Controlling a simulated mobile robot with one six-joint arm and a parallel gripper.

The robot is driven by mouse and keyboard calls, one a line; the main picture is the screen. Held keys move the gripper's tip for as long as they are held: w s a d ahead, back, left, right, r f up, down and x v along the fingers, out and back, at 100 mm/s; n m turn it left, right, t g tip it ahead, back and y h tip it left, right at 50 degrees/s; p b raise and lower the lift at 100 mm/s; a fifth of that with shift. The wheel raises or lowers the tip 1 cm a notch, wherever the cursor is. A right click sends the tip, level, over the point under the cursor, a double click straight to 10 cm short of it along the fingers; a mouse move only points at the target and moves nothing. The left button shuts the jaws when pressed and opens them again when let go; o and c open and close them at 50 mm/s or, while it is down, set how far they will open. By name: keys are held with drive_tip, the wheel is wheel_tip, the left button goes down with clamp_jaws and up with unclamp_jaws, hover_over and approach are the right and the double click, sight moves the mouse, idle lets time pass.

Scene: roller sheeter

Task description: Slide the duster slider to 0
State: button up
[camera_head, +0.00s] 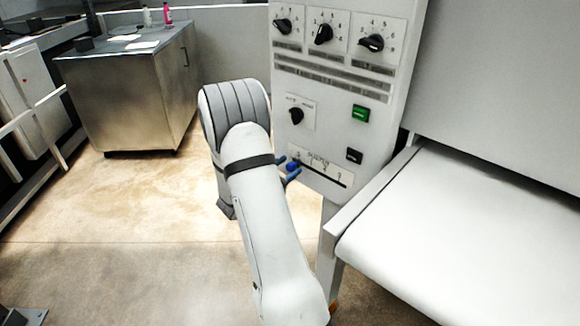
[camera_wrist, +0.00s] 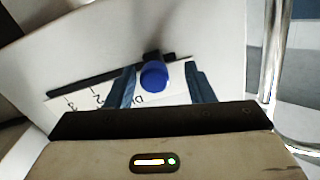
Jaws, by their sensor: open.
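The duster slider's blue knob (camera_head: 292,165) is at the left end of its black slot in the head view, by the leftmost mark of the scale. In the wrist view the knob (camera_wrist: 153,75) stands between the two blue fingers of my gripper (camera_wrist: 163,88), with a gap on each side. The mark 0 shows just below the knob there, and 2 and 3 lie to the left along the slot (camera_wrist: 80,82). My gripper (camera_head: 287,173) is open around the knob and is partly hidden behind my arm in the head view.
The control panel (camera_head: 335,110) carries several black rotary knobs, a green button (camera_head: 361,113) and a black switch (camera_head: 354,156). A white conveyor bed (camera_head: 470,220) extends to the right. A steel cabinet (camera_head: 130,95) stands at the back left, with open floor before it.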

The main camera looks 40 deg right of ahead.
drive_tip(key=s+a, duration=0.1)
drive_tip(key=a, duration=0.5)
drive_tip(key=shift+a, duration=0.3)
